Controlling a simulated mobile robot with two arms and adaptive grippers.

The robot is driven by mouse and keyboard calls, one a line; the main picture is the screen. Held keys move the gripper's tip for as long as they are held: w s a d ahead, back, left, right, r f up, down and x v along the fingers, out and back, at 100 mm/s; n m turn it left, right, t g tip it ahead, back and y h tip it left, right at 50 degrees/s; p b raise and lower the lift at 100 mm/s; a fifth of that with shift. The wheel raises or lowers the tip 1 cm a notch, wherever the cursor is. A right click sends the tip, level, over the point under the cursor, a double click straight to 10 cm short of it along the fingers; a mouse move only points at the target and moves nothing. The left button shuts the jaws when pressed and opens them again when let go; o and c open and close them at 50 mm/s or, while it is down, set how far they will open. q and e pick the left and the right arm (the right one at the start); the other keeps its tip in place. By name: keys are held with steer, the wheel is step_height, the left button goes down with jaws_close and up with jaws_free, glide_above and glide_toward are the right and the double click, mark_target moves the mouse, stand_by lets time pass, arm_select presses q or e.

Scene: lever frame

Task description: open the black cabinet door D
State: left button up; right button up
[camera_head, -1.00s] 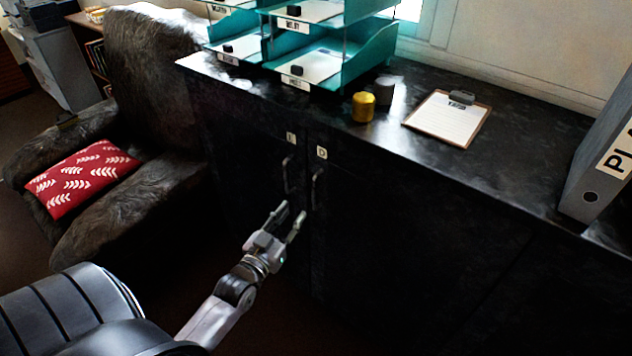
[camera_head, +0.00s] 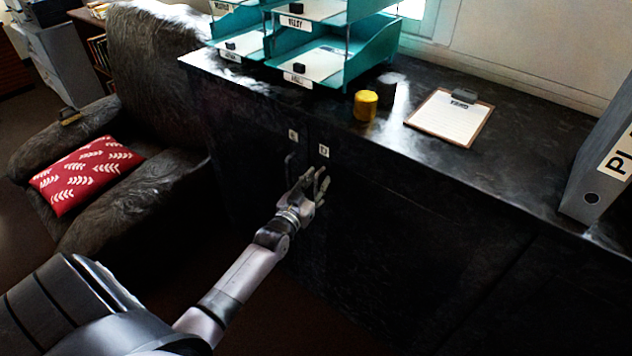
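The black cabinet door D (camera_head: 390,235) is the dark panel right of the seam, flush with the cabinet front. Its small white label (camera_head: 323,150) sits near its upper left corner. My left gripper (camera_head: 317,177) is just below that label, at the place of door D's handle. Its fingers look spread apart, and they hide the handle, so I cannot tell whether they touch it. The neighbouring door's handle (camera_head: 289,168) shows just left of the gripper. My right gripper is not in view.
On the cabinet top (camera_head: 510,165) stand teal trays (camera_head: 370,55), a yellow cylinder (camera_head: 365,105), a clipboard (camera_head: 450,118) and a grey binder (camera_head: 605,165). A dark armchair (camera_head: 165,75) with a red cushion (camera_head: 85,175) stands left of the cabinet.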

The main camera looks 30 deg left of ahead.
arm_select(q)
steer(key=shift+c, duration=0.2)
jaws_close()
stand_by(0.6)
